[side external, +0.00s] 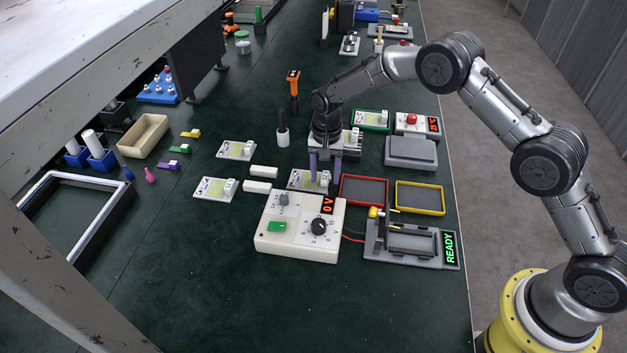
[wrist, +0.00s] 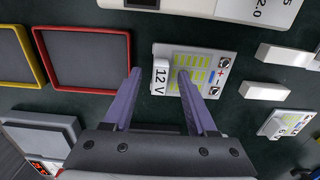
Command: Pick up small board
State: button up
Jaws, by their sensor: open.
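A small board (side external: 305,180) lies flat on the dark green bench below my gripper (side external: 325,177). In the wrist view this board (wrist: 206,62) is whitish with yellow-green strips, a white block marked 12 V, and plus and minus terminals. My gripper (wrist: 159,73) has its purple fingers apart and empty, pointing down. In that view the 12 V block shows between the fingertips, and the right finger overlaps the board's strips. I cannot tell how high the fingertips are above it. Two similar boards (side external: 237,149) (side external: 215,188) lie to the left.
A cream control box (side external: 268,243) reading 0 V stands just in front of the board. A red-rimmed tray (side external: 364,190) and a yellow-rimmed tray (side external: 420,198) lie to the right. White blocks (side external: 257,187) lie close on the left. A grey fixture (side external: 410,246) reads READY.

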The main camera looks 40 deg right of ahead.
grip_shut()
jog(key=shift+r, duration=0.15)
dwell(0.4)
jog(key=shift+r, duration=0.6)
jog(key=s+d+r, duration=0.2)
jog(key=s+r, duration=0.9)
jog(key=s, duration=0.3)
jog(key=shift+r, duration=0.25)
